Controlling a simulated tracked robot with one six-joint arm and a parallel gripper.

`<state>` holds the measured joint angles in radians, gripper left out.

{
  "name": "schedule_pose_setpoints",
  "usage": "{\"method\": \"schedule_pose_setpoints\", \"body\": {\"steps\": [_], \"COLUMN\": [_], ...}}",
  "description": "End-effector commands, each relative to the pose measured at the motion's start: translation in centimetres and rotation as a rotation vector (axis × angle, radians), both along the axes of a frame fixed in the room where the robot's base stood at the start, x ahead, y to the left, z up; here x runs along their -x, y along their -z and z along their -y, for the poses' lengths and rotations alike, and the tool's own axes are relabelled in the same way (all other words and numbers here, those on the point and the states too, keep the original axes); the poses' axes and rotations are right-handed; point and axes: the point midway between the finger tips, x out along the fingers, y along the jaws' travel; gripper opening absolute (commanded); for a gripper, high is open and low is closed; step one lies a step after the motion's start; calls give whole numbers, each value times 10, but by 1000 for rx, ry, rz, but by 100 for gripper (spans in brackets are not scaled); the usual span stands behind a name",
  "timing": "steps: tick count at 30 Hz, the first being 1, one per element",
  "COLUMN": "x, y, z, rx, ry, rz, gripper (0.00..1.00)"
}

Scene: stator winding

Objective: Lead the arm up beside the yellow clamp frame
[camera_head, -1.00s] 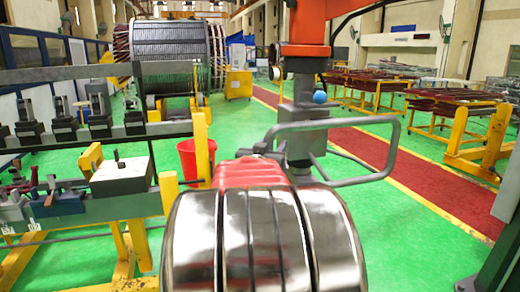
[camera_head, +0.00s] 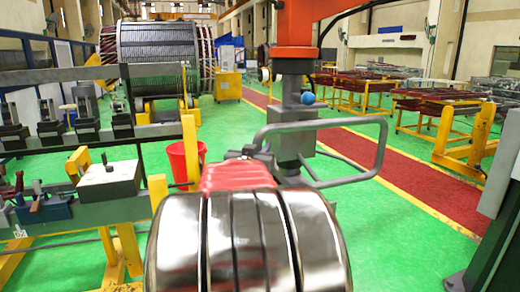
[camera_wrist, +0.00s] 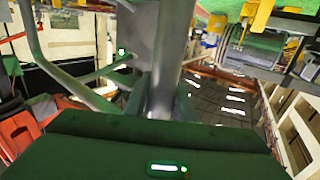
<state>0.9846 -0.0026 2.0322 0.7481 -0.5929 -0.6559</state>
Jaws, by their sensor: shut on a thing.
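The yellow clamp frame (camera_head: 158,195) appears to be the yellow-posted bench on the left of the head view. It carries a row of dark clamps and a pale block (camera_head: 108,180). My orange and grey arm hangs down right of it, clearly apart. My gripper (camera_head: 290,165), small and partly hidden, is shut on a grey tube loop (camera_head: 382,150) at the arm's lower end. The loop also shows at the left of the wrist view (camera_wrist: 32,45). Shiny metal bands with a red top stand in front of the arm and cover its lower part.
A red bucket (camera_head: 186,160) stands behind the bench. A large stator (camera_head: 160,42) is at the back. Yellow racks with red-brown coils (camera_head: 440,103) line the right. Green floor and a red walkway (camera_head: 400,167) are clear.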

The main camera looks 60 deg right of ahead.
Motion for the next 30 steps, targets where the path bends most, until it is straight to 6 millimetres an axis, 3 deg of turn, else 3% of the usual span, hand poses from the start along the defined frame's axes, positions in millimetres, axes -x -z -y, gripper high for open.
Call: {"method": "schedule_pose_setpoints", "body": {"steps": [23,24,30], "x": [0,0,0], "y": [0,0,0], "z": [0,0,0], "rx": [0,0,0], "ry": [-1,-1,-1], "rz": [0,0,0], "gripper": [0,20,6]}}
